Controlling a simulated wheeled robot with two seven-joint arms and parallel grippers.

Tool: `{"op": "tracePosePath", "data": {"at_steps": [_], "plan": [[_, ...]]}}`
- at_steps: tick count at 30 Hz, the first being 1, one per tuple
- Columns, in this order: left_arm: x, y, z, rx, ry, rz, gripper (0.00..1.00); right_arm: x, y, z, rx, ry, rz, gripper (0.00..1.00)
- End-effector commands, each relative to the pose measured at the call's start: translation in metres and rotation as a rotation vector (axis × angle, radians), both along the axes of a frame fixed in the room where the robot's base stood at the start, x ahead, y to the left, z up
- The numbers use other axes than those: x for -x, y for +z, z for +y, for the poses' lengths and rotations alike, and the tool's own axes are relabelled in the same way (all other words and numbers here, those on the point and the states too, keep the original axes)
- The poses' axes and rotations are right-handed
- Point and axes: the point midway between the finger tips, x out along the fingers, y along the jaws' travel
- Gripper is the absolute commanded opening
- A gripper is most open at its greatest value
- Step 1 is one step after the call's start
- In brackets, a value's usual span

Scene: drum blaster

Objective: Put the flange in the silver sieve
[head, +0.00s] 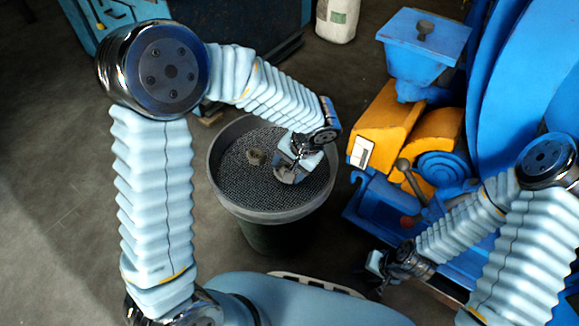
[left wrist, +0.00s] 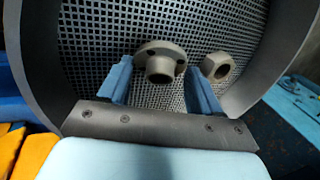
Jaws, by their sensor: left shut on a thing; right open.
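The silver sieve (head: 250,184) is a round dark-grey rim with a mesh bottom, on top of a drum in the middle of the head view. Its mesh (left wrist: 100,30) fills much of the left wrist view. My left gripper (head: 290,174) reaches over the right part of the sieve. In the left wrist view the grey flange (left wrist: 160,62), a disc with a short hub and holes, sits between its two blue fingers, which are shut on it. Whether the flange touches the mesh I cannot tell. My right gripper (head: 376,268) is open and empty, low right of the sieve.
A grey nut-like ring (left wrist: 217,67) lies on the mesh beside the right finger; a small piece also shows in the head view (head: 255,157). A blue and orange machine (head: 400,120) stands close on the right. Floor left of the drum is clear.

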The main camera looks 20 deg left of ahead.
Motion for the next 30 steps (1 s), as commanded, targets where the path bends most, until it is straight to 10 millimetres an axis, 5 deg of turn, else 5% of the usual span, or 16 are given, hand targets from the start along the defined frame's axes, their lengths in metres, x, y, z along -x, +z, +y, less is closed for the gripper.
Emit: {"op": "tracePosePath", "data": {"at_steps": [8,9,14,25,30], "plan": [[0.000,-0.002,0.000,0.001,0.000,-0.002,0.25,0.000,-0.003,0.000,-0.001,0.000,0.000,0.43],[0.000,-0.001,0.000,0.000,0.001,-0.001,0.67,0.000,-0.003,0.000,-0.001,0.000,0.001,0.43],[0.000,-0.001,0.000,0.000,0.001,-0.001,0.90,0.000,-0.002,0.000,-0.001,0.000,0.001,0.43],[0.000,0.007,-0.002,0.001,0.000,-0.003,0.90,0.000,0.003,0.000,0.000,0.000,-0.001,0.43],[0.003,0.039,-0.013,0.003,-0.002,-0.005,0.90,0.000,0.009,-0.001,0.001,-0.001,-0.002,0.43]]}}
